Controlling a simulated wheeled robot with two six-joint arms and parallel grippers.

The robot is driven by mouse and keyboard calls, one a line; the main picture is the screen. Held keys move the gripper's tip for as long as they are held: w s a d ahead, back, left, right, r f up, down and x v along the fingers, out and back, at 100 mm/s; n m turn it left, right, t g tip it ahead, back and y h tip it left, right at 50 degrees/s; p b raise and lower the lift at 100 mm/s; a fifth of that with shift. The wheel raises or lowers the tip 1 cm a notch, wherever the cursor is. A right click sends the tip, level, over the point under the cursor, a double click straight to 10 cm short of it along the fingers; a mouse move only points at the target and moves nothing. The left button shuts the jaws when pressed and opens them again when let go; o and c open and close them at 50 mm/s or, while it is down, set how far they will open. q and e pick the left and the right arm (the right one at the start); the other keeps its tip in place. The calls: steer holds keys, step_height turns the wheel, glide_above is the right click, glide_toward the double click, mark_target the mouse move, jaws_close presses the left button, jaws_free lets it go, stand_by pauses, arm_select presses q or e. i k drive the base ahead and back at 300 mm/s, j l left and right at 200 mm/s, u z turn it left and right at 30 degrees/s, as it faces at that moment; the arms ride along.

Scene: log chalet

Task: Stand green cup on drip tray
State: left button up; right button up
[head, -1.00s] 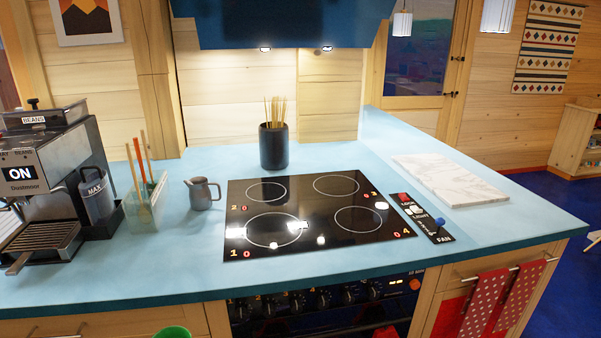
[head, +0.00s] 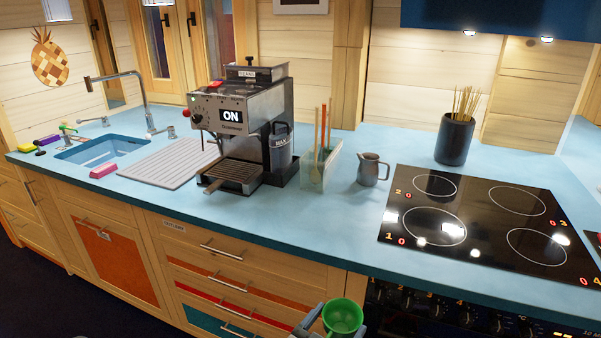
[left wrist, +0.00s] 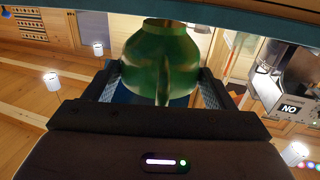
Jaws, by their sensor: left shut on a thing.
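The green cup (head: 342,317) is at the bottom edge of the head view, in front of the drawers and below counter height, its mouth facing up. My left gripper (head: 328,322) is shut on it. In the left wrist view the cup (left wrist: 165,55) sits between both fingers of the gripper (left wrist: 162,85), with its handle facing the camera. The drip tray (head: 232,175) is the slatted grille at the foot of the espresso machine (head: 240,125), left of the cup. Nothing stands on it. My right gripper is out of view.
A clear bin of stirrers (head: 318,167) and a grey jug (head: 372,169) stand right of the machine. A grey container (head: 280,148) is at the machine's right side. A ribbed drainboard (head: 168,164) and sink (head: 103,148) lie left. The counter's front strip is clear.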

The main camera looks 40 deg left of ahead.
mark_target(231, 173)
steer(key=j+u, duration=0.1)
steer(key=u, duration=0.9)
steer(key=i+l, duration=0.05)
